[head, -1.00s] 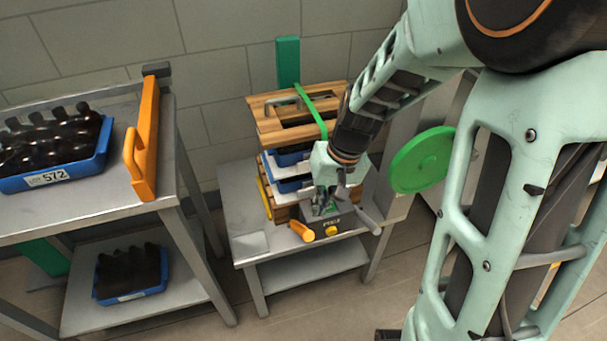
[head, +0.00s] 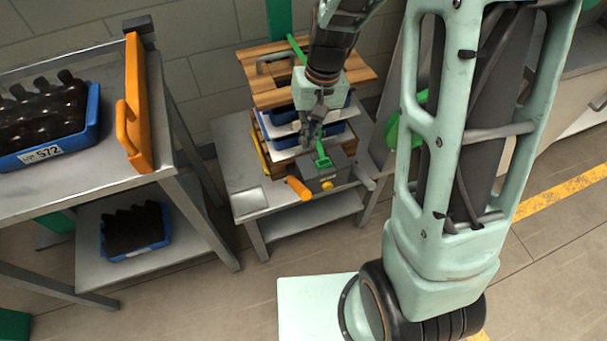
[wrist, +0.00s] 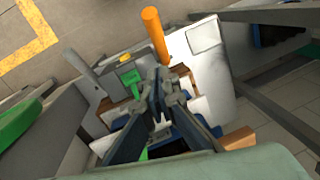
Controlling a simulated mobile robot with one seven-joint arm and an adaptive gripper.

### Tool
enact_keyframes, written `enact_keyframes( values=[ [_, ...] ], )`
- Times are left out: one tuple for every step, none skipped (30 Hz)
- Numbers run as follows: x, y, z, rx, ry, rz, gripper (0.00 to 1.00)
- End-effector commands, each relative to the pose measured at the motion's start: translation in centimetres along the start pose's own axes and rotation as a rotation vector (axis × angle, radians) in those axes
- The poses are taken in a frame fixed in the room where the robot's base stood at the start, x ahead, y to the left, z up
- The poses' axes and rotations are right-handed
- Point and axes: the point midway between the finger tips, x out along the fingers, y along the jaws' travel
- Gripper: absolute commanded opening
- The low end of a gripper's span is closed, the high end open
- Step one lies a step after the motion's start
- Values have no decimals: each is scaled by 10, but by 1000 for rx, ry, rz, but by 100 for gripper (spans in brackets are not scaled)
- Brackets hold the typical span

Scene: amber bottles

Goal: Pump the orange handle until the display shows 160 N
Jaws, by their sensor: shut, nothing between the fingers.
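The orange handle (head: 299,188) sticks out at the front left of a grey tensioner box (head: 322,172) on a low metal table. It also shows in the wrist view (wrist: 155,35), pointing away from the box. A yellow button (head: 327,185) is on the box front; any display reading is too small to read. A green piece (head: 322,155) stands at the top of the box. My gripper (head: 308,140) is shut and empty, above and behind the box, near the stack. In the wrist view its fingertips (wrist: 160,82) sit beside the green piece, apart from the handle.
Behind the box, a stack of blue crates and wooden boards (head: 268,97) carries a green strap. A grey lever (head: 364,179) sits right of the box. A green disc (head: 394,132) is partly behind my arm. A taller table (head: 60,195) with bottle crates stands left.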

Motion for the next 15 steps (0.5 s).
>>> enact_keyframes(
  values=[
    [9,0,1,0,-4,0,0],
    [14,0,1,0,-5,0,0],
    [21,0,2,-1,-5,0,0],
    [28,0,2,-1,-7,0,0],
    [34,0,2,-1,-6,0,0],
    [43,0,2,-1,-8,0,0],
    [50,0,2,0,-7,0,0],
    [56,0,2,1,-7,0,0],
    [65,0,2,0,-7,0,0],
    [71,0,2,0,-7,1,0],
    [77,0,2,-1,-6,0,0],
    [85,0,2,0,-6,0,0],
    [90,0,2,1,-5,0,0],
    [95,0,2,1,-5,0,0],
    [99,0,7,0,-5,0,0]
  ],
)
